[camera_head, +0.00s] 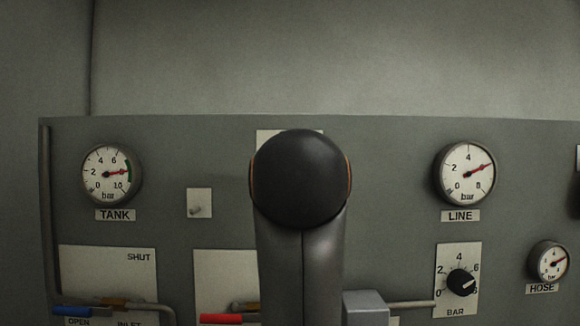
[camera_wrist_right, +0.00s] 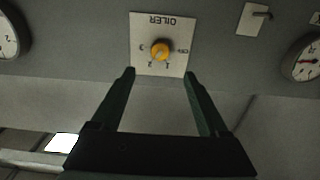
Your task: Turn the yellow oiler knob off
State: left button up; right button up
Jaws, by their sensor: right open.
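The yellow oiler knob (camera_wrist_right: 161,50) sits on a pale plate (camera_wrist_right: 136,30) in the right wrist view, which shows the panel upside down. The plate is lettered OILER, with numbers and an OFF mark around the knob. I cannot tell which mark the knob points to. My right gripper (camera_wrist_right: 159,75) is open and empty, its two fingers on either side of the knob's line, with the tips apart from it. In the head view my dark arm hides the knob and most of its plate. My left gripper is not in view.
The grey panel carries a TANK gauge (camera_head: 109,174), a LINE gauge (camera_head: 465,174) and a HOSE gauge (camera_head: 549,261). A black BAR knob (camera_head: 461,282) is at lower right. A small hook plate (camera_head: 199,203) is left of my arm. Blue (camera_head: 72,311) and red (camera_head: 220,318) handles are low down.

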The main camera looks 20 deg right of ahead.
jog(key=p+x, duration=0.2)
jog(key=x, duration=0.9)
jog(key=shift+w+p, duration=0.3)
jog(key=shift+f, duration=0.1)
grip_shut()
